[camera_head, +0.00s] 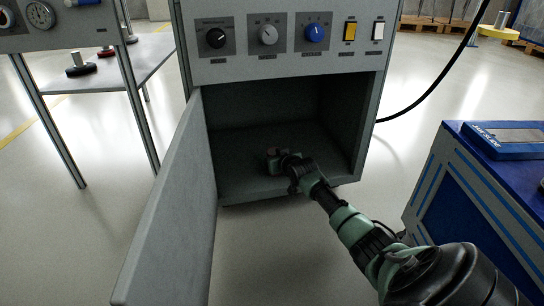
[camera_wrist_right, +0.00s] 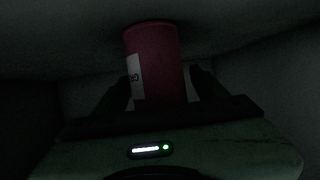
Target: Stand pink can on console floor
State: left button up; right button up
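The console (camera_head: 276,72) is a grey cabinet with an open lower compartment; its floor (camera_head: 240,186) shows in the head view. My right gripper (camera_head: 278,158) reaches into this compartment, low over the floor. In the right wrist view, the pink can (camera_wrist_right: 155,58) stands between the two fingers of my right gripper (camera_wrist_right: 160,82). It looks dark red in the dim light and has a pale label on its left side. The fingers are spread, with a slight gap showing beside the can. In the head view the can is not clearly made out. My left gripper is not in view.
The console's door (camera_head: 165,205) stands open on the left. Knobs (camera_head: 267,35) and switches line the panel above the opening. A blue cabinet (camera_head: 470,200) stands at the right. A table (camera_head: 105,78) with small items is at the left. The compartment's side walls are close.

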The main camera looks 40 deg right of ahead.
jog(key=shift+r, duration=0.15)
jog(key=shift+s+a+r+p, duration=0.15)
jog(key=shift+s+p, duration=0.1)
jog(key=shift+p, duration=0.2)
jog(key=p+v, duration=0.8)
jog(key=v, duration=0.3)
jog(key=shift+s+p, duration=0.25)
jog(key=shift+p, duration=0.15)
